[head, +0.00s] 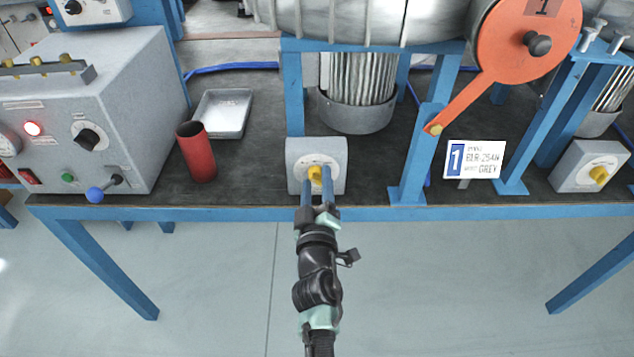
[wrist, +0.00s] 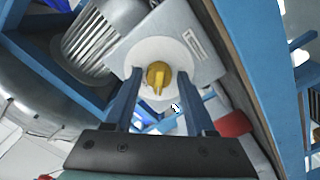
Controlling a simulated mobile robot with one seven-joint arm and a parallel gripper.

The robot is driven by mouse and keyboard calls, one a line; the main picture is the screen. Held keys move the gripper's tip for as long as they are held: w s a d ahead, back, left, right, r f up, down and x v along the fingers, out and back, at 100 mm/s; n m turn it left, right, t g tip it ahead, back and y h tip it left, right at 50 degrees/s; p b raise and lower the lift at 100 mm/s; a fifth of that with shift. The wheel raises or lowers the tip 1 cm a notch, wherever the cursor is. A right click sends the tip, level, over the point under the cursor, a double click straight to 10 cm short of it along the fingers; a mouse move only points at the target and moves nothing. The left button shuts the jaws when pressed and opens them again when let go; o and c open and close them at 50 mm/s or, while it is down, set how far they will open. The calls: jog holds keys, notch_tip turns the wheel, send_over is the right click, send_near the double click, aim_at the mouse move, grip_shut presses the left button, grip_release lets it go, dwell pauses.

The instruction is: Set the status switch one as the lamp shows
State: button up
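The grey switch box (head: 333,153) stands at the bench's front edge, below the machine with the orange disc marked 1. Its yellow knob (head: 315,173) sits on a pale round dial. In the wrist view the yellow knob (wrist: 158,76) has its ridge pointing down the picture, towards my gripper. My gripper (head: 317,186) is open in front of the dial. In the wrist view its two blue fingers (wrist: 160,93) are apart, one on each side of the knob, with gaps visible. The lamp (head: 33,128) on the grey control box at left glows red with a pale centre.
A white card (head: 474,160) marked 1 stands right of the switch. A second switch box (head: 590,166) is at far right. Blue posts rise nearby; the floor in front is clear.

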jog(key=shift+o, duration=0.8)
jog(key=shift+s, duration=0.1)
jog(key=s+p, duration=0.4)
jog(key=s, duration=0.8)
jog(key=shift+s, duration=0.35)
